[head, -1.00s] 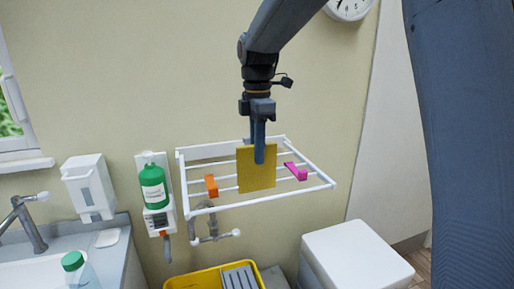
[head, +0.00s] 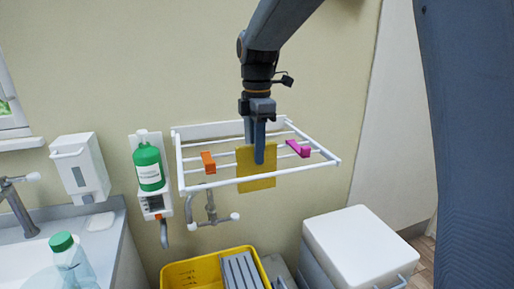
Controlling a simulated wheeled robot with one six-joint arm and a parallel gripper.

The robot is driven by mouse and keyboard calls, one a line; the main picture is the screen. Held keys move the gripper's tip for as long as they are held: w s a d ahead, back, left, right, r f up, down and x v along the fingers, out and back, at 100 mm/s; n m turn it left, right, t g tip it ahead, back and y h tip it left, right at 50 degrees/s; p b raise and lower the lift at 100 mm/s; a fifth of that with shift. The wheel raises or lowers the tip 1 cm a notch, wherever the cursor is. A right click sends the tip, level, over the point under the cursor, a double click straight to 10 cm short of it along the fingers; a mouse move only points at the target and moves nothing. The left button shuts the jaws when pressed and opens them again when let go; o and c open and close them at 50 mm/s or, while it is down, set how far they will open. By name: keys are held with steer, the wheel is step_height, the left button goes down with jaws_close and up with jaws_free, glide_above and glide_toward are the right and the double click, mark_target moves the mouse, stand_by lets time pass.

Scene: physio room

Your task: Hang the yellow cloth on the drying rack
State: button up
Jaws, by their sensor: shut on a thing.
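My gripper (head: 259,158) points down and is shut on the yellow cloth (head: 245,169), a flat, upright square. The white drying rack (head: 330,164) is fixed to the wall, with several thin bars inside a frame. Whether the cloth touches or straddles a bar cannot be told.
A green bottle (head: 149,168) hangs in a wall holder to the left, beside a white dispenser (head: 82,168). Below are a yellow crate (head: 181,274) and a white-lidded bin (head: 362,243). A pipe (head: 211,208) sits under the rack. A clear bottle (head: 72,265) stands by the sink.

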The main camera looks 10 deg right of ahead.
steer(key=shift+f+b, duration=0.6)
steer(key=shift+f, duration=1.25)
steer(key=o, duration=0.9)
steer(key=shift+r+p, duration=3.85)
steer(key=shift+r, duration=0.7)
